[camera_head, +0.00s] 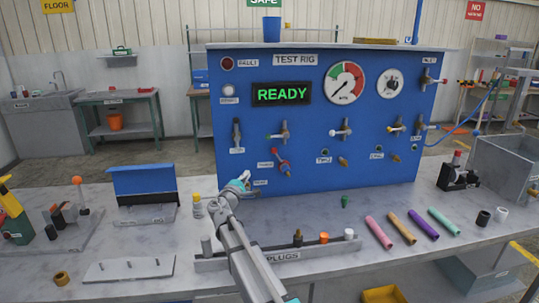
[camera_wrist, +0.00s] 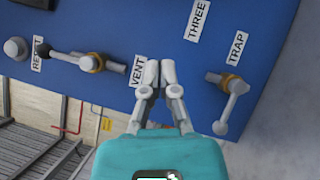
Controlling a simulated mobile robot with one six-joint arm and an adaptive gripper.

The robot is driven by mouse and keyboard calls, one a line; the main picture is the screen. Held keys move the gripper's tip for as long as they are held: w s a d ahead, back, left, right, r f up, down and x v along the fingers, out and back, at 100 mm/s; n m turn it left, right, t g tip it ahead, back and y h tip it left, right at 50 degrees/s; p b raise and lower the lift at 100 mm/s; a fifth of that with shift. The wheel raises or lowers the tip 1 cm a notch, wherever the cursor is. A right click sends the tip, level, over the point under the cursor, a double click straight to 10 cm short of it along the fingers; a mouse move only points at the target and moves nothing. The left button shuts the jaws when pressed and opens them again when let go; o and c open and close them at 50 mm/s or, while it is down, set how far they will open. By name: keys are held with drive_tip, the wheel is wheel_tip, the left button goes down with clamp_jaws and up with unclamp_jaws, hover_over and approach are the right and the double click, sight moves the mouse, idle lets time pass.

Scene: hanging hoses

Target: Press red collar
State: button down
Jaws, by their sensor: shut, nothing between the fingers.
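My gripper (camera_head: 245,176) is shut and empty, low in front of the left part of the blue test rig panel (camera_head: 225,135). In the wrist view, my gripper's fingertips (camera_wrist: 159,66) are close together beside the VENT label (camera_wrist: 137,70). A red-handled fitting (camera_head: 282,158) sits on the panel, up and right of my gripper and apart from it. I cannot tell whether a red collar is on it. The wrist view shows one fitting with an orange-yellow collar (camera_wrist: 91,62) left of my fingers and another (camera_wrist: 231,83) to the right, near the TRAP label.
Several fittings stick out of the panel. A green READY display (camera_head: 282,93) is lit. A PLUGS rack (camera_head: 280,257) stands at the bench front. Several coloured tubes (camera_head: 404,228) lie to the right. A blue hose (camera_head: 474,122) hangs at the panel's right side.

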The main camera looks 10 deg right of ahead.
sight(277, 155)
drive_tip(key=shift+w, duration=0.1)
drive_tip(key=shift+d+r, duration=0.1)
idle(0.3)
drive_tip(key=d+p+x, duration=0.1)
drive_tip(key=x, duration=0.5)
drive_tip(key=s+d+p+x, duration=0.1)
drive_tip(key=p+x, duration=0.1)
drive_tip(key=x, duration=0.4)
drive_tip(key=shift+d+r, duration=0.3)
drive_tip(key=shift+r, duration=0.15)
drive_tip(key=shift+w, duration=0.1)
drive_tip(key=shift+a, duration=0.1)
